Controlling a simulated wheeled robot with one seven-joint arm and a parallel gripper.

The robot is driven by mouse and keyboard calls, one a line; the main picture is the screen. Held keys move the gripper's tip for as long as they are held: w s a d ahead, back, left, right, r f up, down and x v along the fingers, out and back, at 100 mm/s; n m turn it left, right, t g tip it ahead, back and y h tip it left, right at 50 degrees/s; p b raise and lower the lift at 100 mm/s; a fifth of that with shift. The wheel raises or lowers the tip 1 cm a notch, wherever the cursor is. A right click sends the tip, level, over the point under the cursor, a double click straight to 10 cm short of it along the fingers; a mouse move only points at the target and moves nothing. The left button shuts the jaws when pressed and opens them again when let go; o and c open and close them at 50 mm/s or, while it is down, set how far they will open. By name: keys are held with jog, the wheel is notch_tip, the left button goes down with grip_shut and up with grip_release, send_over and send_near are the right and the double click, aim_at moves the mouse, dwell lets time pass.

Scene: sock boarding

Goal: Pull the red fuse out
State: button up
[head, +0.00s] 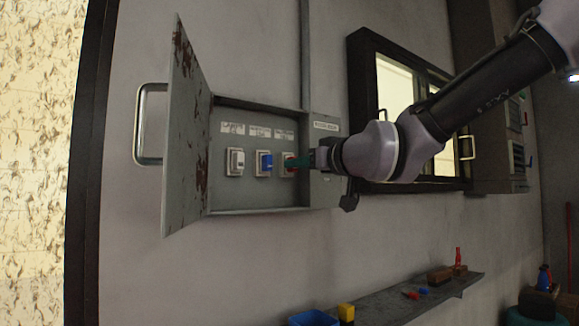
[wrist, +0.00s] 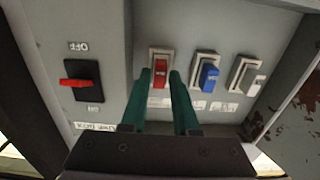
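The red fuse (wrist: 161,68) sits in a pale holder inside the open grey fuse box (head: 260,104), at the right end of a row of three in the head view. In the head view only a little of its red shows past my gripper. My gripper (wrist: 161,76) has two green fingers, one on each side of the red fuse in the wrist view. The fingers are apart, with a small gap seeming to show on each side. The gripper also shows in front of the fuse in the head view (head: 291,162).
A blue fuse (head: 265,162) and a white fuse (head: 236,161) sit beside the red one. A red-handled switch (wrist: 78,83) is on the neighbouring panel. The box door (head: 187,130) stands open at left. A shelf (head: 400,304) with small objects is below.

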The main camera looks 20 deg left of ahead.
jog(key=shift+w+a, duration=0.5)
jog(key=shift+a, duration=0.05)
jog(key=shift+s+d, duration=0.1)
dwell(0.5)
grip_shut()
